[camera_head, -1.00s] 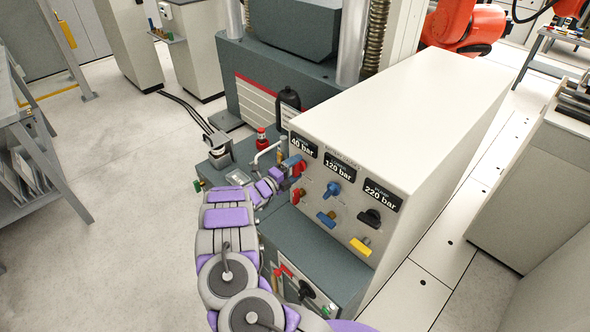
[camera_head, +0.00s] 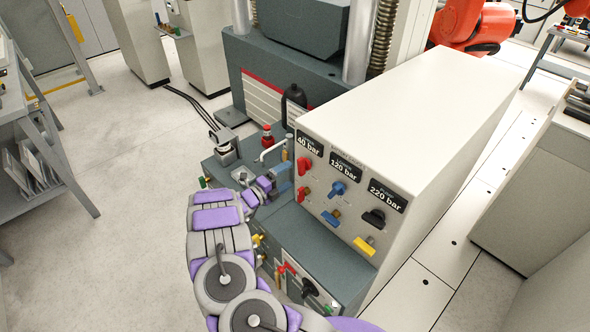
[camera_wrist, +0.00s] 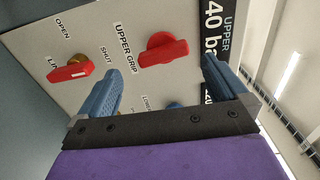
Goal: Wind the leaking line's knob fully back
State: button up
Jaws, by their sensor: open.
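The grey-white panel (camera_head: 318,222) has red, blue and black/yellow controls under 40, 120 and 220 bar labels. The red upper knob (camera_head: 305,165), marked UPPER GRIP, also shows in the wrist view (camera_wrist: 163,50). A red lever (camera_head: 303,194) sits below it and shows at left in the wrist view (camera_wrist: 70,72), near OPEN and SHUT. My gripper (camera_head: 282,181) is open and empty before the red column. In the wrist view its blue fingers (camera_wrist: 161,72) stand apart, with the red knob beyond the gap, apparently untouched. I cannot tell which line leaks.
A blue knob (camera_head: 338,189), blue lever (camera_head: 330,217), black knob (camera_head: 374,218) and yellow lever (camera_head: 364,245) sit to the right. A bent pale pipe (camera_head: 272,149) and a red-topped fitting (camera_head: 267,135) stand close behind my gripper. Open floor lies left.

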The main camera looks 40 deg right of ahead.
jog(key=a, duration=1)
jog(key=shift+s+p, duration=0.4)
jog(key=shift+p, duration=0.05)
jog(key=shift+a, duration=0.1)
